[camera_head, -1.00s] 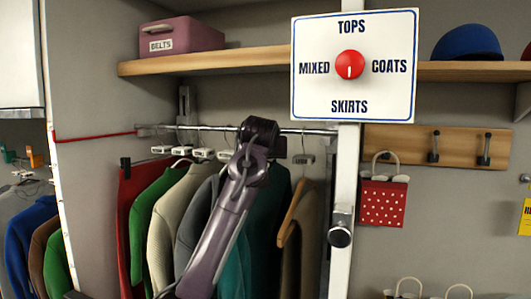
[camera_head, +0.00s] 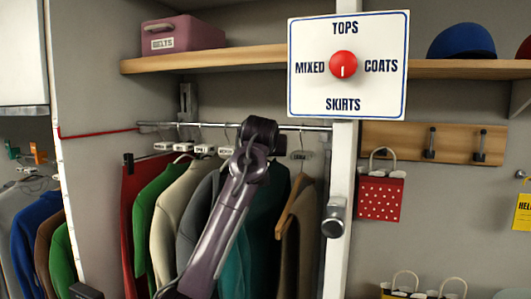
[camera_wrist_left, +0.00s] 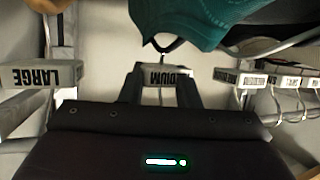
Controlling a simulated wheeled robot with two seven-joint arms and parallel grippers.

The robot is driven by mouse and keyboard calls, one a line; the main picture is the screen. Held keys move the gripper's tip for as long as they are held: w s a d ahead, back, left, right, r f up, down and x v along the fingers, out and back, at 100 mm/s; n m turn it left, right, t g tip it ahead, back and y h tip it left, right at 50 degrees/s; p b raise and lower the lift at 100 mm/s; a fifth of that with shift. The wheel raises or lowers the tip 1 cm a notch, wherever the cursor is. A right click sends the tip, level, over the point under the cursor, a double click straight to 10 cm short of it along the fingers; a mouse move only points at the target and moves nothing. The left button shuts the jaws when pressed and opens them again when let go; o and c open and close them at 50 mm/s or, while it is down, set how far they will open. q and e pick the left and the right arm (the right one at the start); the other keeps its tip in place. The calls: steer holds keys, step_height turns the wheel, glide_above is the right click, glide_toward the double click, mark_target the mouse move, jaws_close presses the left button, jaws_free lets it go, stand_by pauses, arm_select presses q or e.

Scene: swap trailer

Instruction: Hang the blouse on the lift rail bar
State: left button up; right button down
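The silver rail bar (camera_head: 300,128) runs across the closet under the wooden shelf, with garments on hangers below it. My left gripper (camera_head: 258,132) is up at this bar. In the left wrist view its two fingers (camera_wrist_left: 162,88) stand on either side of a white MEDIUM hanger tag (camera_wrist_left: 165,74). I cannot tell if they press on it. A dark hanger hook and a teal garment (camera_wrist_left: 180,22) sit just beyond the tag; teal also shows beside my arm in the head view (camera_head: 234,268). I cannot tell for sure that this is the blouse. My right gripper is not in view.
Garments crowd the bar left of my gripper; a brown one (camera_head: 297,225) hangs to its right. A white post (camera_head: 341,180) with a knob and a TOPS/COATS/SKIRTS/MIXED sign (camera_head: 384,93) stand right. LARGE tag (camera_wrist_left: 42,75) hangs beside the gripper.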

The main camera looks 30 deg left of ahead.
arm_select(q)
steer(key=shift+s+d+b, duration=0.1)
steer(key=shift+s+b, duration=0.2)
steer(key=shift+b, duration=0.1)
steer(key=b+v, duration=0.3)
steer(key=v, duration=0.4)
steer(key=shift+d+r, duration=0.1)
